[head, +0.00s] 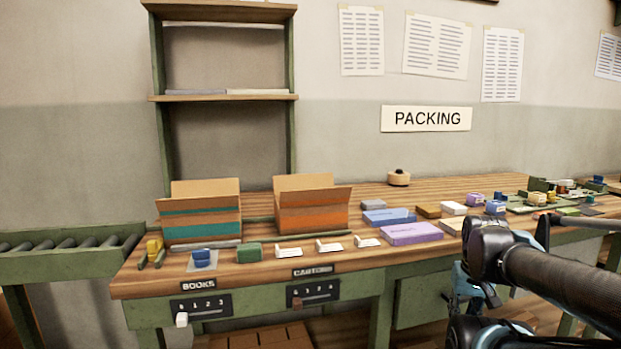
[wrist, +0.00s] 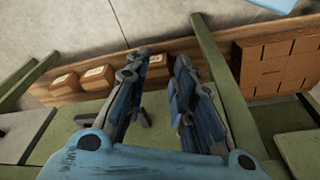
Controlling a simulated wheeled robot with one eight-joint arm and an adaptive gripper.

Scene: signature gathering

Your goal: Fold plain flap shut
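Two cardboard cartons stand on the bench in the head view. The left one (head: 201,231) has teal bands and the right one (head: 312,222) has an orange band. Each has a brown flap standing up at the back and another flap sticking out at the front, so both are open. I cannot tell which flap is the plain one. My gripper (wrist: 160,72) shows in the wrist view with its two fingers apart and nothing between them. My arm is at the right of the head view, well away from the cartons. No carton flap shows in the wrist view.
The wooden bench (head: 350,262) carries a green block (head: 249,253), white cards (head: 329,246), a purple box (head: 410,233) and blue boxes (head: 389,217). A roller conveyor (head: 65,248) joins at the left. Below my gripper are labelled brown boxes (wrist: 98,76) and a brown stack (wrist: 280,65).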

